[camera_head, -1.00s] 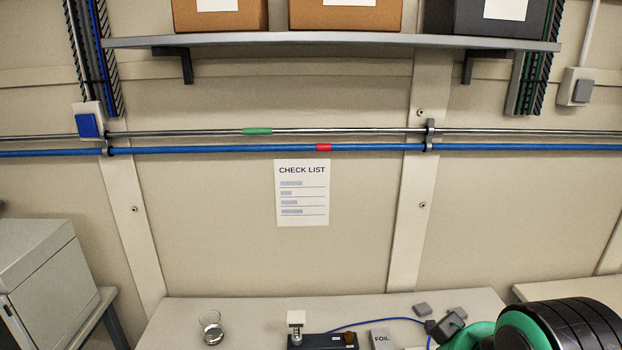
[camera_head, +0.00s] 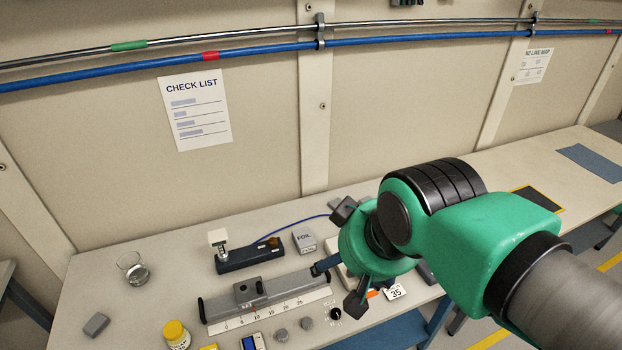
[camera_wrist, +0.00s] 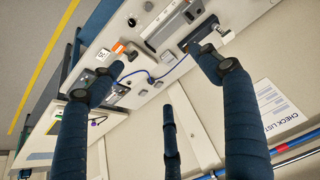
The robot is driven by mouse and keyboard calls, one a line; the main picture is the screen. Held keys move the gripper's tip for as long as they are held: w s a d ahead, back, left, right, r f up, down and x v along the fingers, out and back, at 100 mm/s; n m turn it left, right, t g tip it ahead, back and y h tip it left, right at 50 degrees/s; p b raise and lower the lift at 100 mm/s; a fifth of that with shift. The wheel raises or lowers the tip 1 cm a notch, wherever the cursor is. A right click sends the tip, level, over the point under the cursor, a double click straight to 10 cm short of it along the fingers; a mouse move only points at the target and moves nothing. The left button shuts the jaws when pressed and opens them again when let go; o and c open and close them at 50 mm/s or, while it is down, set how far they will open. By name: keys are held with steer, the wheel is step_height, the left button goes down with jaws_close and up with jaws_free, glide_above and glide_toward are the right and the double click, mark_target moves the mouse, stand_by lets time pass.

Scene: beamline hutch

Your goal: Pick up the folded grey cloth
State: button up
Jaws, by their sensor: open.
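My gripper (camera_head: 338,258) hangs over the bench in the head view, its dark fingers spread and nothing between them. In the wrist view my gripper (camera_wrist: 156,78) is also open, with the bench beyond its fingers. I cannot clearly pick out a folded grey cloth. My arm hides part of the bench to the right.
The bench (camera_head: 185,260) carries a glass beaker (camera_head: 133,268), a dark device with a white top (camera_head: 248,255), a foil box (camera_head: 304,240), a grey scale rail (camera_head: 262,290) and a yellow-lidded jar (camera_head: 176,335). A blue cable (camera_head: 290,222) runs behind.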

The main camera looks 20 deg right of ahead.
steer(key=w+d+r+g, duration=0.1)
steer(key=w+d+r, duration=0.15)
steer(key=w, duration=0.65)
steer(key=w+d+r, duration=0.1)
steer(key=w+r, duration=0.3)
steer(key=w, duration=0.6)
steer(key=w+d+f+n+g+p, duration=0.15)
steer(key=w+d, duration=0.25)
steer(key=w, duration=0.6)
steer(key=w+d+f, duration=0.3)
steer(key=w+d, duration=0.1)
steer(key=w, duration=0.6)
steer(key=w+d+f+g+p, duration=0.1)
steer(key=w+d+f, duration=0.4)
steer(key=w+f, duration=0.25)
steer(key=w+d+f+g, duration=0.1)
steer(key=w+d+f, duration=0.4)
steer(key=w+f, duration=0.3)
steer(key=w+d+f, duration=0.4)
steer(key=f, duration=0.6)
steer(key=w+d+f+n+g+p, duration=0.1)
steer(key=w+d+f, duration=0.3)
steer(key=f, duration=0.6)
steer(key=shift+d+f, duration=0.15)
steer(key=shift+d, duration=0.4)
